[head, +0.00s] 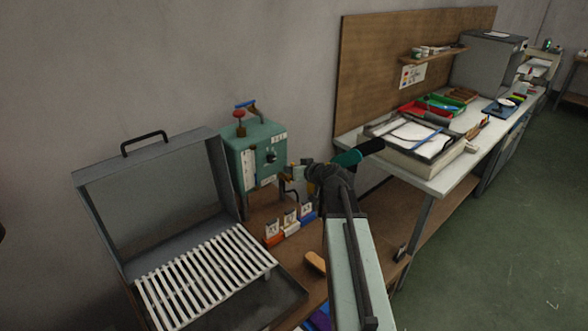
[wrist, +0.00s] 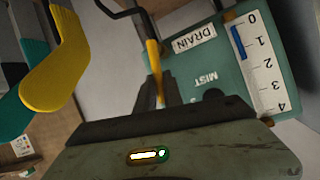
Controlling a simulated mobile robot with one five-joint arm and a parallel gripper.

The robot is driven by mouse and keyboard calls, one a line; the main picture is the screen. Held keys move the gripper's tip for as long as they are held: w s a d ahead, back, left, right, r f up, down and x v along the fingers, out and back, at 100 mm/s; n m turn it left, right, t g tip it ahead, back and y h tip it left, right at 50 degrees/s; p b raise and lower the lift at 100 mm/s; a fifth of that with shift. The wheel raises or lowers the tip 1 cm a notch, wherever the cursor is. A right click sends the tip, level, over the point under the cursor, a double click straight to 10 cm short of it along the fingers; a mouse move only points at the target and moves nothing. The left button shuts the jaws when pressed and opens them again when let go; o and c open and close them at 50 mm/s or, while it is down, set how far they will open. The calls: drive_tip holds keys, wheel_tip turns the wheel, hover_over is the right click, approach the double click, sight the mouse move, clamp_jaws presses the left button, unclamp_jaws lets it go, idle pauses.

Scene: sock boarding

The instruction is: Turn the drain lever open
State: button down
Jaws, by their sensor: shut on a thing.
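The teal-green unit (head: 262,141) stands on the bench beside the grey open-lidded box. In the wrist view the same unit (wrist: 221,62) shows a DRAIN label (wrist: 194,38), a MIST label and a white 0-to-4 gauge (wrist: 263,68) with a blue bar near its 0 end. A narrow yellow lever (wrist: 153,62) lies near the DRAIN label, beside a dark bent pipe. My gripper (wrist: 158,92) is shut on this lever; its fingertips partly hide the lever's end. In the head view my gripper (head: 304,173) is at the unit's right side, where the lever is mostly hidden.
The grey box (head: 150,200) holds a white slatted rack (head: 205,272). Several small colored holders (head: 291,224) stand in front of the unit. Yellow and teal sock-shaped pieces (wrist: 57,72) are close on the wrist view's left. A white-topped bench (head: 455,172) carries trays.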

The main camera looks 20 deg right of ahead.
drive_tip(key=shift+s+a+n+h, duration=0.15)
drive_tip(key=shift+a+n+h, duration=0.3)
drive_tip(key=shift+n, duration=0.25)
drive_tip(key=shift+a+t, duration=0.1)
drive_tip(key=shift+t, duration=0.2)
drive_tip(key=c, duration=1.5)
unclamp_jaws()
drive_tip(key=shift+r, duration=0.1)
